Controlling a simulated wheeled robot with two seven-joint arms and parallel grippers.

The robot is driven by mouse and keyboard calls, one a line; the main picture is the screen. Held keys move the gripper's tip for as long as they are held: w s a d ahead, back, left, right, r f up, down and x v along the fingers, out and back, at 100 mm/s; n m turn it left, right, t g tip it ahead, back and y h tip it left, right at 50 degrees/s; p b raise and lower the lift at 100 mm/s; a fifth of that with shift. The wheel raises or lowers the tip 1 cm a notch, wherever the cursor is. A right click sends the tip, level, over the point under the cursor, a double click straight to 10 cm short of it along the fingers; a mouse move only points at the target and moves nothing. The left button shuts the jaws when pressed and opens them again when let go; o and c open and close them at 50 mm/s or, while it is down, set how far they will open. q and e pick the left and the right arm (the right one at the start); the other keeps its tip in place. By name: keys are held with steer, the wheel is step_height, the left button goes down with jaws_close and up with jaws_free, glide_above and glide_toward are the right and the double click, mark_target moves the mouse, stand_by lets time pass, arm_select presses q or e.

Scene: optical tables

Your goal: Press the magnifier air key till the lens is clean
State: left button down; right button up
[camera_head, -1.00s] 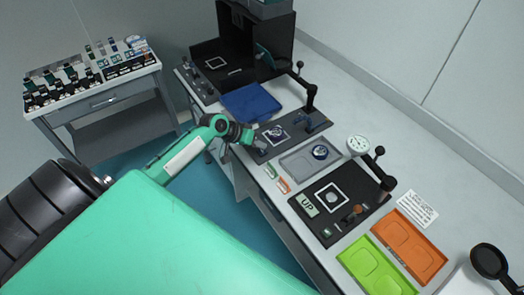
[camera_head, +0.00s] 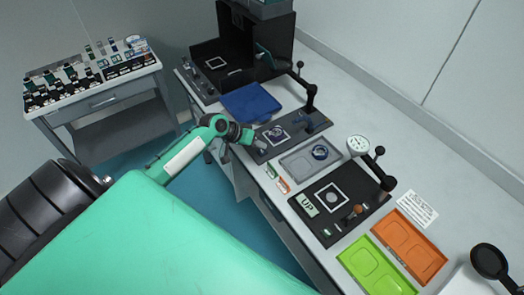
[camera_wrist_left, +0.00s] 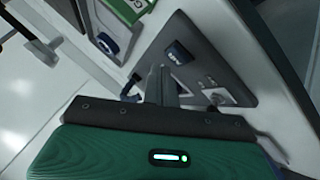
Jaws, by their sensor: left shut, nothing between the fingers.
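The magnifier station is a dark mat (camera_head: 292,146) on the long table. A small round lens (camera_head: 277,133) lies in its white square frame. The magnifier's black jointed arm (camera_head: 310,95) stands behind it, with a teal-rimmed head (camera_head: 265,55). My left gripper (camera_head: 258,143) is at the mat's front left edge, pointing down, its fingers shut and empty. In the left wrist view, the shut fingers (camera_wrist_left: 161,84) hang over the grey mat beside a small dark-blue labelled key (camera_wrist_left: 179,53). Its lettering is blurred, and I cannot tell whether the fingers touch anything. My right gripper is out of view.
A blue tray (camera_head: 250,103) lies left of the mat. Orange (camera_head: 420,262) and green trays (camera_head: 360,270) are further right.

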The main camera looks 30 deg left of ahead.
mark_target(259, 152)
arm_select(q)
steer(key=shift+f, duration=0.2)
steer(key=shift+f, duration=0.25)
steer(key=shift+f+b, duration=0.3)
steer(key=shift+f, duration=0.15)
stand_by(0.7)
stand_by(0.3)
steer(key=shift+r+p, duration=0.8)
steer(key=shift+r, duration=0.1)
steer(key=shift+r, duration=0.1)
step_height(259, 152, up, 5)
steer(key=p, duration=0.4)
steer(key=shift+p, duration=0.3)
